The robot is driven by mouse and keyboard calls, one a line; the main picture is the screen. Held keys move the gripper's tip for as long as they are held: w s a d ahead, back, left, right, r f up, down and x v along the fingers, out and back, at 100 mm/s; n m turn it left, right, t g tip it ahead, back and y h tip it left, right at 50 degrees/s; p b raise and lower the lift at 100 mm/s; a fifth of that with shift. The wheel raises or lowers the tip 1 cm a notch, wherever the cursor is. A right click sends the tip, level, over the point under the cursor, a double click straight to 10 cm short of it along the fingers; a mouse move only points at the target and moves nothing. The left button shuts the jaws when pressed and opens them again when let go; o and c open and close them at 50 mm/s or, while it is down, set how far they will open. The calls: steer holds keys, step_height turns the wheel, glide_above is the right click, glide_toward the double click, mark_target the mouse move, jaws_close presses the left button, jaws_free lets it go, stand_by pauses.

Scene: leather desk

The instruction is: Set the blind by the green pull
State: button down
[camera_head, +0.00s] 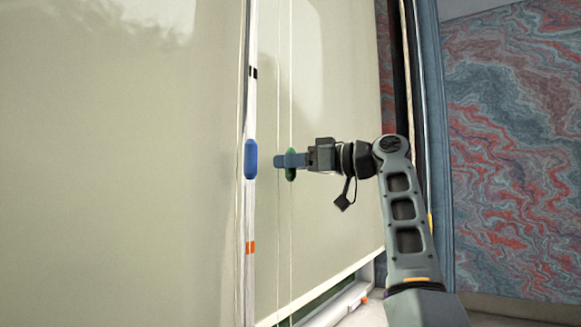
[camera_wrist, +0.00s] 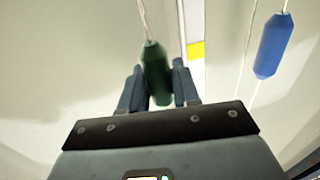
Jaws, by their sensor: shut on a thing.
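The green pull (camera_head: 291,173) hangs on a thin cord in front of the pale blind (camera_head: 330,110). My gripper (camera_head: 289,161) comes in from the right and is shut on the green pull. In the wrist view the green pull (camera_wrist: 156,75) sits between the two fingers of my gripper (camera_wrist: 158,88), its cord running up from its top. The fingers hide part of the pull in the head view. The blind's bottom bar (camera_head: 330,287) slants up to the right, with a dark gap below it.
A blue pull (camera_head: 251,159) hangs to the left of the green one, and shows at the right in the wrist view (camera_wrist: 272,46). A white strip with black and orange marks (camera_head: 250,215) runs behind the blue pull. A red and blue marbled wall (camera_head: 515,150) is at the right.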

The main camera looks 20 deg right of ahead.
steer(key=c, duration=1)
jaws_free()
steer(key=shift+o, duration=0.2)
steer(key=b+v, duration=0.2)
steer(key=v, duration=0.5)
steer(key=shift+s+d, duration=0.25)
steer(key=shift+d, duration=0.05)
steer(key=shift+f, duration=0.1)
